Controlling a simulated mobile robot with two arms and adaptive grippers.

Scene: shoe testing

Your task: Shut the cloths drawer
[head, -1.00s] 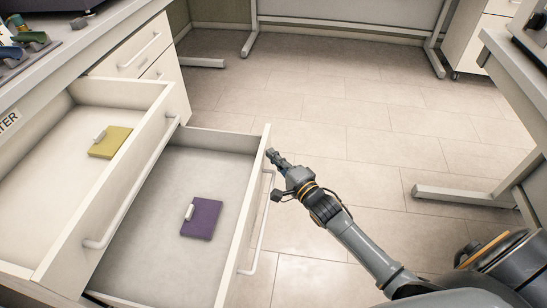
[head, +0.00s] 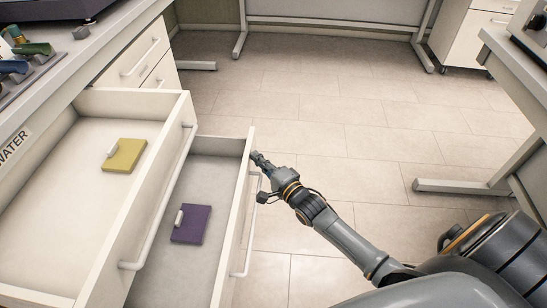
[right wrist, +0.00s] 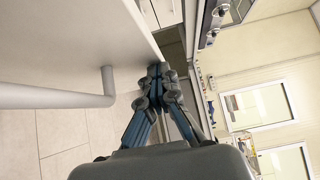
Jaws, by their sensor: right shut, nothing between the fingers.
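Two pale drawers stand open on the left in the head view. The upper drawer (head: 150,215) holds a flat yellow item (head: 125,155), and the lower drawer (head: 232,215) holds a flat purple item (head: 191,224), each with a small white piece; both look like folded cloths. In the right wrist view the shut fingertips (right wrist: 158,72) meet a pale panel's edge. My left gripper is out of view.
A counter (head: 75,65) with tools runs above the drawers at left. More closed drawers (head: 140,60) lie beyond. Tiled floor (head: 330,130) is clear ahead. A bench (head: 515,150) with a metal foot stands at right.

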